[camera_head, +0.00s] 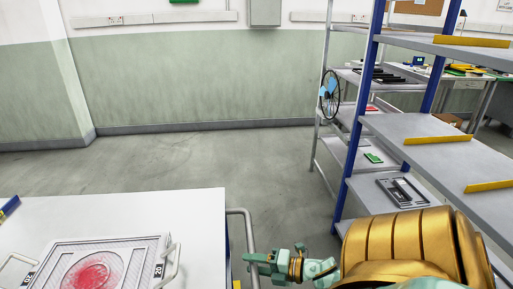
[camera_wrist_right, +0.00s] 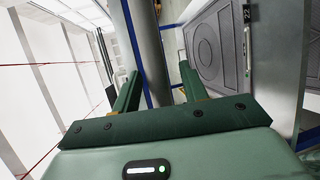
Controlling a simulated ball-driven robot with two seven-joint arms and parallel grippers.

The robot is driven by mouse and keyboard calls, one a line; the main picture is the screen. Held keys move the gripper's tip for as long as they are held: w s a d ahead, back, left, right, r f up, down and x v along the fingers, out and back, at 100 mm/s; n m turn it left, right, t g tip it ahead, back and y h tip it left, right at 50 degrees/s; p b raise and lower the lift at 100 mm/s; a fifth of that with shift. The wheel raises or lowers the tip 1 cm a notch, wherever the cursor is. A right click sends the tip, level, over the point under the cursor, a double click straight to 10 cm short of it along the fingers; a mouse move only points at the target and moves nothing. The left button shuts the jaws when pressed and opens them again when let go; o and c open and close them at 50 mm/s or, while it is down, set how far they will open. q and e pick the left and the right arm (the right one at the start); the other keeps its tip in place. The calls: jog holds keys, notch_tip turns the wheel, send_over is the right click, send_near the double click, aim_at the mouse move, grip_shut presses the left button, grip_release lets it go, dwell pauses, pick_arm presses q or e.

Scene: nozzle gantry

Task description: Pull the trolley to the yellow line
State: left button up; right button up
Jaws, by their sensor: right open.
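The trolley's white top (camera_head: 150,215) fills the lower left of the head view. Its grey tubular handle (camera_head: 246,225) runs along the right side. My right gripper (camera_head: 252,262) is at this handle, low in the head view. In the right wrist view my right gripper (camera_wrist_right: 159,72) is open, with the grey handle bar (camera_wrist_right: 146,45) showing between its two dark green fingers. I cannot tell if either finger touches the bar. My left gripper is not in view. No yellow line on the floor can be made out.
A grey case (camera_head: 145,247) with a red round patch lies on the trolley. A shelf rack (camera_head: 395,130) with blue posts stands at the right, close to my right arm. A wheel (camera_head: 330,95) hangs on its far side. The floor (camera_head: 230,165) beyond the trolley is clear.

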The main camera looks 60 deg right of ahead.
jog(key=p+v, duration=0.2)
jog(key=v, duration=1.4)
jog(key=shift+s+d, duration=0.15)
jog(key=shift+s, duration=0.05)
jog(key=shift+f, duration=0.15)
